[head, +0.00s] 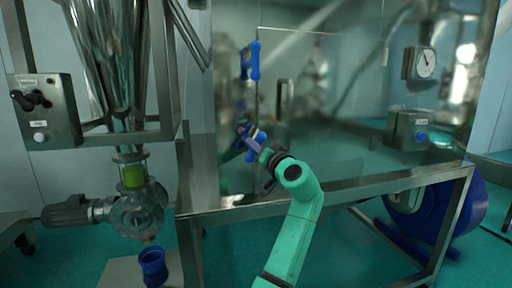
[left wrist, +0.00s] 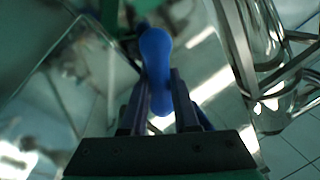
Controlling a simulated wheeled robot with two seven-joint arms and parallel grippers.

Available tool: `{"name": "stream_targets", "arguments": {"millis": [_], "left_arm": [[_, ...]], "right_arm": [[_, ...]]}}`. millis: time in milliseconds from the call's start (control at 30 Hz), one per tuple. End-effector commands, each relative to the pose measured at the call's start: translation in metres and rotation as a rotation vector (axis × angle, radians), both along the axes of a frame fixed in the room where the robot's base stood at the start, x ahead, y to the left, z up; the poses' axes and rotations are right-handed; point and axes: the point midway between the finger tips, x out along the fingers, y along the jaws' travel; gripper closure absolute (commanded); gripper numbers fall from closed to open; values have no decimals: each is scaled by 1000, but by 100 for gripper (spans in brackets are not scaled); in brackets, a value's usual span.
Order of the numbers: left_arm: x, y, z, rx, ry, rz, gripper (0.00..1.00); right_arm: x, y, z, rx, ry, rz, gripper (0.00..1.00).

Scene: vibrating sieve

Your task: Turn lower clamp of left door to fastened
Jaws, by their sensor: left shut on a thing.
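The lower clamp (head: 252,155) of the left door is a blue handle on the left edge of the shiny metal panel. It is partly hidden by my left gripper (head: 250,140), so its exact angle is hard to tell in the head view. The left gripper is shut on the clamp. In the left wrist view, the blue clamp (left wrist: 156,58) with its rounded end lies between the two dark fingers (left wrist: 160,92). The upper clamp (head: 250,62), also blue, stands roughly upright above it. My right gripper is not in view.
A steel hopper with a valve (head: 135,205) and a control box (head: 45,110) stand at the left. A blue cup-like part (head: 153,265) is low down. A gauge (head: 422,63) and a switch box (head: 412,130) are at the right. A steel frame rail (head: 350,190) runs below the panel.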

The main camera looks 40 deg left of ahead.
Motion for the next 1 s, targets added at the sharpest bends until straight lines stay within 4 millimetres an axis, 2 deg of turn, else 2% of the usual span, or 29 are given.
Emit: {"name": "stream_targets", "arguments": {"millis": [467,1000], "left_arm": [[2,-1,-1,258,372,-1,100],[3,-2,-3,516,744,0,100]], "right_arm": [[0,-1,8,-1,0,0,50],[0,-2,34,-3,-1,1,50]]}}
